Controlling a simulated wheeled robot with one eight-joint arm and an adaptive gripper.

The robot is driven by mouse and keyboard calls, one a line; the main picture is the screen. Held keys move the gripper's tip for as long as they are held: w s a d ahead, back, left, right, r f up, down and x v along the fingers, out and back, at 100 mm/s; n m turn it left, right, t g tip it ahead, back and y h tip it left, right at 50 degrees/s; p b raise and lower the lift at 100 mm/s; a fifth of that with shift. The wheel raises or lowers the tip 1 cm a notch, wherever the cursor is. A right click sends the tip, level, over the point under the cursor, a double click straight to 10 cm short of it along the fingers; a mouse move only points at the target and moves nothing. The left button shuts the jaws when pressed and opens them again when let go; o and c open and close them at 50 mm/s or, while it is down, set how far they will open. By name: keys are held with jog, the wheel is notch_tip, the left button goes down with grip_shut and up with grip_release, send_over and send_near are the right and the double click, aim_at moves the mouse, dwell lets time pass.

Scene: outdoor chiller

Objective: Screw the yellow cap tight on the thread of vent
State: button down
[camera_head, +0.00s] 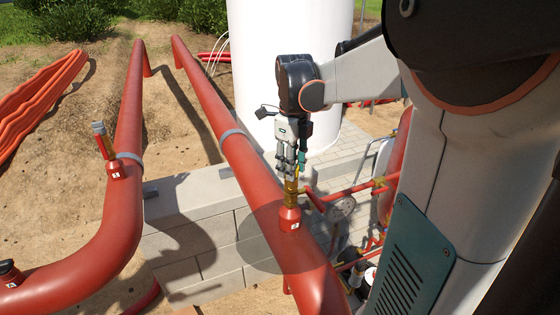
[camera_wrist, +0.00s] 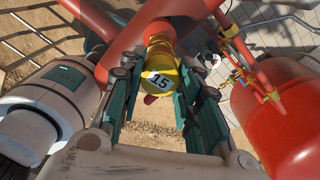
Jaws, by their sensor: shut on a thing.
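The yellow cap (camera_wrist: 162,85) with a black-on-white "15" label faces the camera between my fingers in the wrist view. Behind it a brass-coloured vent stem (camera_wrist: 160,41) joins a red pipe. In the head view my gripper (camera_head: 290,166) points down from above and is shut on the cap, at the top of the vent (camera_head: 290,216) on the middle red pipe. The fingers largely cover the cap there. The cap looks in line with the stem; how far it is threaded I cannot tell. My gripper also shows in the wrist view (camera_wrist: 158,72).
A second vent fitting (camera_head: 110,150) stands on the left red pipe (camera_head: 118,215). A round gauge (camera_head: 341,208) and thin red pipes lie right of the held vent. A white tank (camera_head: 285,30) and a block wall (camera_head: 195,245) are behind and below.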

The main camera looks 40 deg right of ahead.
jog(key=m, duration=0.5)
jog(key=shift+f+m, duration=0.15)
jog(key=shift+m, duration=0.25)
jog(key=c, duration=1.1)
grip_release()
jog(key=shift+o, duration=0.5)
